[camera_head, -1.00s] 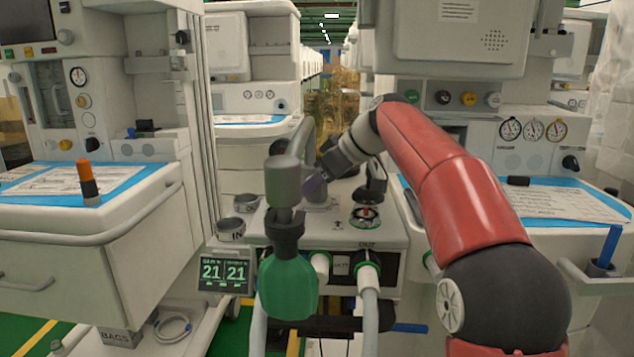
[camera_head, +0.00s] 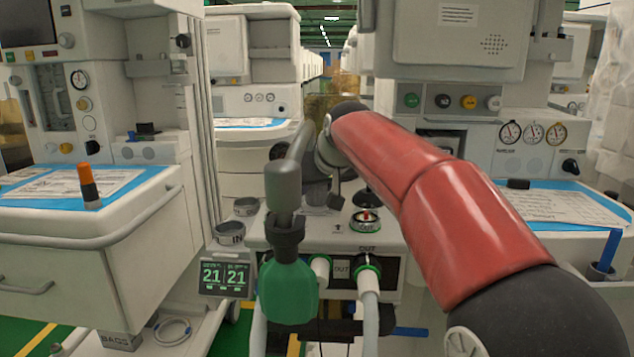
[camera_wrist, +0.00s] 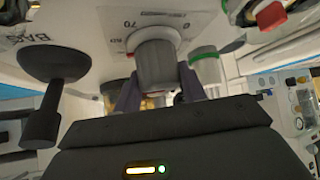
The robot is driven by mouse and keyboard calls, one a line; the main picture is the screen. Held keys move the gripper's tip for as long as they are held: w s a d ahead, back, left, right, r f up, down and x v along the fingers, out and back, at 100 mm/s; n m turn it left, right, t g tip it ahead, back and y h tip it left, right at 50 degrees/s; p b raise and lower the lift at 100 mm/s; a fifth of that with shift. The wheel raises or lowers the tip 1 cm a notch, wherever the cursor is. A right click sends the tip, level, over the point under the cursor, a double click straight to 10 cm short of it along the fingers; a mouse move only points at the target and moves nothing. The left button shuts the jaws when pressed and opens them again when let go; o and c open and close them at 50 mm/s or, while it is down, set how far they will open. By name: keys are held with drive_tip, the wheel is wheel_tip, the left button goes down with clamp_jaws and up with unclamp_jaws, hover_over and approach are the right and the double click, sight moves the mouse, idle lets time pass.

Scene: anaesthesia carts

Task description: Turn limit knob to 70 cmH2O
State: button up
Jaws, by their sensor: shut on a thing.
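The limit knob (camera_wrist: 156,66) is a grey cylinder with a paler base, in the upper middle of the wrist view. My gripper (camera_wrist: 158,80) is shut on it, with one purple finger on each side. A printed "70" (camera_wrist: 131,23) shows on the light panel beside the knob's base. I cannot make out any pointer mark on the knob. In the head view the knob and fingers sit at the machine's top panel, largely hidden behind the green bag's grey stem and my wrist.
A black bag/ventilator lever (camera_wrist: 52,85) stands left of the knob in the wrist view. A red button in a green-ringed dial (camera_head: 366,221) is to the right on the panel. The green bag (camera_head: 287,290) hangs in front, and hoses run below.

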drive_tip(key=shift+m+h, duration=0.5)
drive_tip(key=shift+m, duration=0.1)
drive_tip(key=o, duration=1)
